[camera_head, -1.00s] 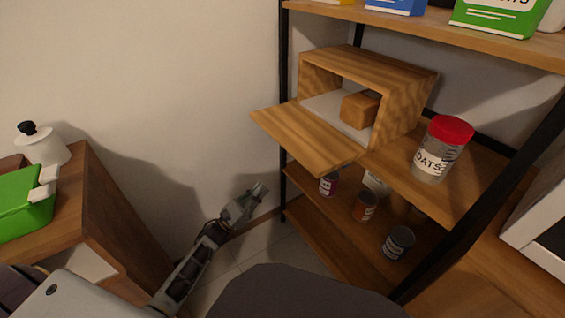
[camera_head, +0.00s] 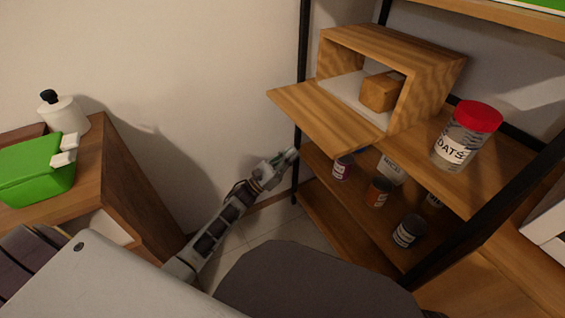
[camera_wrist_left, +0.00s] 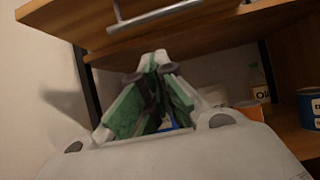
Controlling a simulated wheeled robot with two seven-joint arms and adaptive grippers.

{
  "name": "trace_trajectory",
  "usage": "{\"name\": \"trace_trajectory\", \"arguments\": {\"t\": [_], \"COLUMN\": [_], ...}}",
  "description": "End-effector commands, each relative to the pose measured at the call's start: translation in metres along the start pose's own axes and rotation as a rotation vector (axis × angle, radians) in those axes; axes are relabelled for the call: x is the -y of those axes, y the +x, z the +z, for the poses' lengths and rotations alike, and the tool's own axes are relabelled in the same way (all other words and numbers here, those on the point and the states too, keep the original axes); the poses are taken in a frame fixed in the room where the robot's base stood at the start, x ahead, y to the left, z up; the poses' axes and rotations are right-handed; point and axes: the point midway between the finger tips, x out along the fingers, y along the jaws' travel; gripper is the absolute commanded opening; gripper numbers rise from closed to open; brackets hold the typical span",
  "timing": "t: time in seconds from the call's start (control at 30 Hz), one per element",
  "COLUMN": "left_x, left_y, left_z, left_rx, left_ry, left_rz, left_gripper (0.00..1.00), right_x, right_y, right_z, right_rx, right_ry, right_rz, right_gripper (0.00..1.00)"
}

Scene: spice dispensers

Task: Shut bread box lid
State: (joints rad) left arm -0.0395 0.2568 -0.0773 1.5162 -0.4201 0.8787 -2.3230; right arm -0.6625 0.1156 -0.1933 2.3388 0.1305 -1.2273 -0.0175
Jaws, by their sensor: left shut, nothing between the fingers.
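The wooden bread box (camera_head: 432,75) stands on the middle shelf of the rack. Its lid (camera_head: 330,114) is folded down and open, jutting out past the shelf's front edge. A brown loaf-like block (camera_head: 381,91) sits inside the box. My left gripper (camera_head: 291,154) is shut and empty, below the lid and a little to its left, apart from it. In the left wrist view the closed fingers (camera_wrist_left: 158,60) point up toward the underside of a wooden panel with a metal handle (camera_wrist_left: 155,14), which looks like the lid. My right gripper is not in view.
A red-capped oats jar (camera_head: 467,136) stands right of the box. Several cans, one a dark can (camera_head: 408,231), stand on the lower shelf. A black rack post (camera_head: 303,60) rises just beside my left gripper. A cabinet with a green box (camera_head: 38,170) is at left.

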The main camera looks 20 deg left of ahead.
Motion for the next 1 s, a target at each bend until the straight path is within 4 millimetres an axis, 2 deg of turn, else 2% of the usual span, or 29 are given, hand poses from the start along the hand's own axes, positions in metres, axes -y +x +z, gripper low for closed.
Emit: {"name": "trace_trajectory", "arguments": {"t": [0.13, 0.4, 1.0], "left_x": [0.000, 0.000, 0.000], "left_y": [0.020, 0.040, 0.046], "left_z": [0.000, 0.022, 0.029], "left_rx": [0.001, 0.001, -0.001], "left_ry": [0.001, 0.002, 0.000], "left_rz": [-0.001, -0.002, 0.000], "left_gripper": [0.00, 0.00, 0.00], "right_x": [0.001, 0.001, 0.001], "right_y": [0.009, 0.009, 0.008], "right_z": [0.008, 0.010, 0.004], "right_rx": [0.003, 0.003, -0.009], "right_ry": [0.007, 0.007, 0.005], "right_rz": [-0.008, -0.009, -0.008], "right_gripper": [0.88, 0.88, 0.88]}}
